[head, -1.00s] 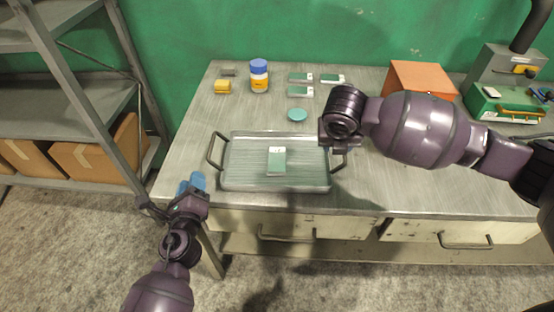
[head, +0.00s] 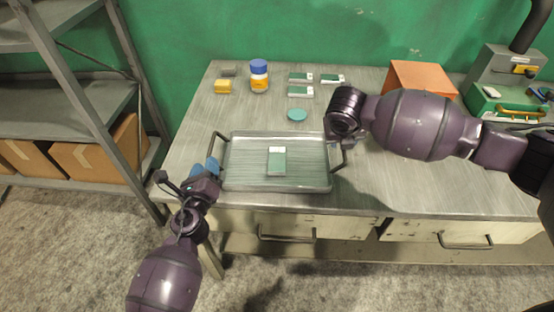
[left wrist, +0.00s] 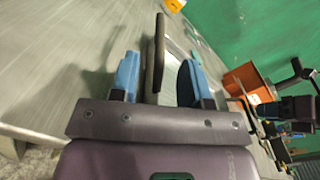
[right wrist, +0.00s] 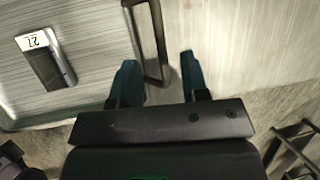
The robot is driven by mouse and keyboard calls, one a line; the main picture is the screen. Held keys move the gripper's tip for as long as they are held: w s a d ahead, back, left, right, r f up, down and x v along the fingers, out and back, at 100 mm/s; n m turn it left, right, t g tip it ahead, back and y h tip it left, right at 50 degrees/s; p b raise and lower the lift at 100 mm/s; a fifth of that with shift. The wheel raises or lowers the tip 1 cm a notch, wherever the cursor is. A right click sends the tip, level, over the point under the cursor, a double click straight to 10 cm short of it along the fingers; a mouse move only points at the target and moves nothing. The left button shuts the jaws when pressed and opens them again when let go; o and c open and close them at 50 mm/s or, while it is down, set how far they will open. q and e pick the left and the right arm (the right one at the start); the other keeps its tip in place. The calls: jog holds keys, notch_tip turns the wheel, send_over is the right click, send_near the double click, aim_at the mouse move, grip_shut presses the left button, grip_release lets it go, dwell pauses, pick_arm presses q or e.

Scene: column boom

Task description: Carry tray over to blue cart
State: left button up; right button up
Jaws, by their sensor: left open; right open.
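In the left wrist view, the open blue fingers (left wrist: 158,78) stand either side of that dark handle (left wrist: 156,50). My right gripper is largely hidden under its own wrist in the head view, by the tray's right handle (head: 342,158). In the right wrist view, its open fingers (right wrist: 160,80) straddle the handle bar (right wrist: 158,40). Neither gripper is closed on a handle. No blue cart shows.
The workbench (head: 400,190) also holds a blue-capped jar (head: 259,77), a yellow block (head: 223,87), a teal disc (head: 297,115), several cards and an orange box (head: 420,78). A green-based machine (head: 505,105) stands far right. A grey shelf rack (head: 85,90) stands left.

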aim_at(210, 151)
pick_arm(q)
jog(key=shift+w+d, duration=0.15)
jog(key=shift+w, duration=1.4)
jog(key=shift+w+d, duration=0.1)
jog(key=shift+w, duration=1.4)
pick_arm(e)
jog(key=shift+x, duration=3.1)
pick_arm(q)
grip_shut()
pick_arm(e)
grip_shut()
jog(key=shift+r, duration=0.1)
